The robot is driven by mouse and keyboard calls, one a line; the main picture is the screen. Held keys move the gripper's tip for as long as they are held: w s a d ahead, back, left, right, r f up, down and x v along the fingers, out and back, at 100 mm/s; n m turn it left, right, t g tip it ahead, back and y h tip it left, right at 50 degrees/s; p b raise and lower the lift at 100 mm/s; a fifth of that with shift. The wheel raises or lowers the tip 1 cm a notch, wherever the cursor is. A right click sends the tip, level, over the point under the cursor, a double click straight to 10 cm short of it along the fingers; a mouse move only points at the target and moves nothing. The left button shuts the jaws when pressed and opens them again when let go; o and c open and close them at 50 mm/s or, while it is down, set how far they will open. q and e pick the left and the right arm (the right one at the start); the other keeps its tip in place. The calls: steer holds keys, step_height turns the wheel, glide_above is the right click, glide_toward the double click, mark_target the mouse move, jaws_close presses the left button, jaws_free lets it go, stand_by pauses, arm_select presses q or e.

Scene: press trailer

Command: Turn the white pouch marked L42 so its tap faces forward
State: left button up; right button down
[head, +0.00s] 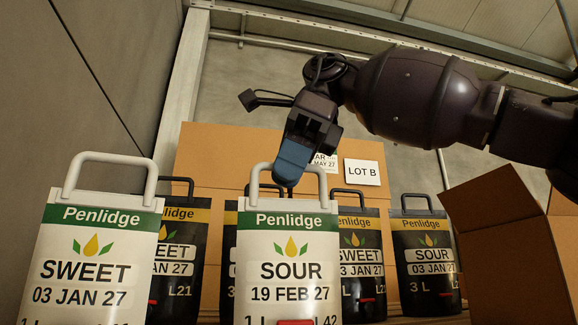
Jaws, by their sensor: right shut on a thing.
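The white pouch marked L42 (287,262) stands upright at the front centre, with a green Penlidge band, "SOUR" and "19 FEB 27". Its grey loop handle is on top. A red part, perhaps its tap, shows at the bottom edge of the picture on the printed side, mostly cut off. My right gripper (290,170) reaches down from the upper right with its blue fingers at the top of the handle, shut on it. The fingertips partly hide the handle's far side. My left gripper is not in view.
A white SWEET pouch (88,262) stands close on the left. Black pouches stand behind: SWEET L21 (178,250), another SWEET (360,262), and SOUR (425,262) at right. A cardboard box (225,150) backs them; an open carton (505,250) stands at right.

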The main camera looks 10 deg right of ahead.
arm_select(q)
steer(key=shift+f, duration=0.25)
arm_select(e)
steer(key=shift+f, duration=0.35)
steer(key=c, duration=1.1)
jaws_free()
steer(key=shift+s, duration=0.1)
steer(key=shift+f, duration=0.1)
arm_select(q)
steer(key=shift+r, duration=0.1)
arm_select(e)
steer(key=p+v, duration=0.2)
steer(key=v, duration=0.7)
steer(key=shift+r, duration=0.4)
steer(key=shift+d+r+p, duration=0.3)
steer(key=shift+r+p, duration=0.05)
steer(key=shift+r, duration=0.2)
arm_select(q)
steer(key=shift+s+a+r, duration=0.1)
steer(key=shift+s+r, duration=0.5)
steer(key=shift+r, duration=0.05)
